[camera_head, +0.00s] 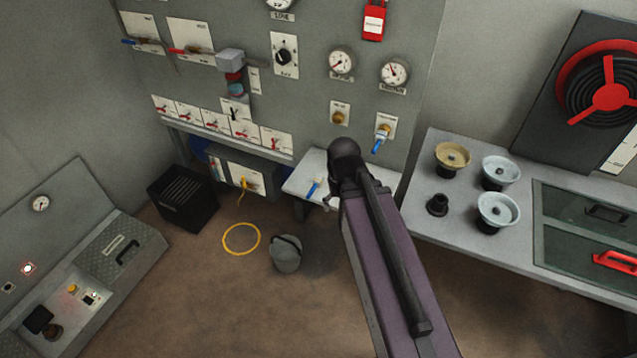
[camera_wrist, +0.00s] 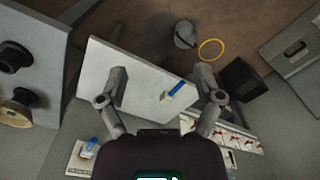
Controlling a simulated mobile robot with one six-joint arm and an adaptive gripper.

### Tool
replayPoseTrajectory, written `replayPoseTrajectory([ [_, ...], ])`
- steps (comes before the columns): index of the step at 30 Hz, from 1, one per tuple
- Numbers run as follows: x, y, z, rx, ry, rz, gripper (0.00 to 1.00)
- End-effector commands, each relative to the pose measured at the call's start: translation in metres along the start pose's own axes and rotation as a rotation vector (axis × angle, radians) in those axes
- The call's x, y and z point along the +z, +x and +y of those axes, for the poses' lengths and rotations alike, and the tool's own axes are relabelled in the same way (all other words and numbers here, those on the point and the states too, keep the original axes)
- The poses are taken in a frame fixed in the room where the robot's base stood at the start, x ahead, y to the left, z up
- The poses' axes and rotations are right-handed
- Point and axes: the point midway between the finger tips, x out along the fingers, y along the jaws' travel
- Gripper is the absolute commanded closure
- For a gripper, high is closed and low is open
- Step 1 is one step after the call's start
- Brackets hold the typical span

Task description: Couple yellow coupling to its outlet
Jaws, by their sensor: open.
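A small yellow piece (camera_head: 243,184), which looks like the yellow coupling, is at the front of the grey box under the wall panel. A yellow hose ring (camera_head: 241,239) lies on the floor below it and also shows in the wrist view (camera_wrist: 211,50). A brass-coloured outlet (camera_head: 340,118) on the panel looks empty. The outlet to its right (camera_head: 383,132) has a blue part hanging from it. My gripper (camera_wrist: 160,72) is open and empty above the pale shelf (camera_wrist: 130,68), its fingers wide apart. In the head view my arm mostly hides it.
A blue-handled piece (camera_wrist: 177,88) lies on the shelf, between the fingers in the picture. A grey bucket (camera_head: 286,254) and a black crate (camera_head: 184,198) stand on the floor. A bench with round fittings (camera_head: 499,211) is at the right.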

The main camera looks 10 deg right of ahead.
Motion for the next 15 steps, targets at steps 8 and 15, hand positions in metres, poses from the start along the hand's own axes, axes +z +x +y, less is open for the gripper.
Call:
replayPoseTrajectory([
  [8, -0.062, 0.016, -0.006, 0.0, 0.107, 0.0, 0.11],
  [15, -0.153, 0.038, -0.01, -0.001, 0.303, 0.0, 0.11],
])
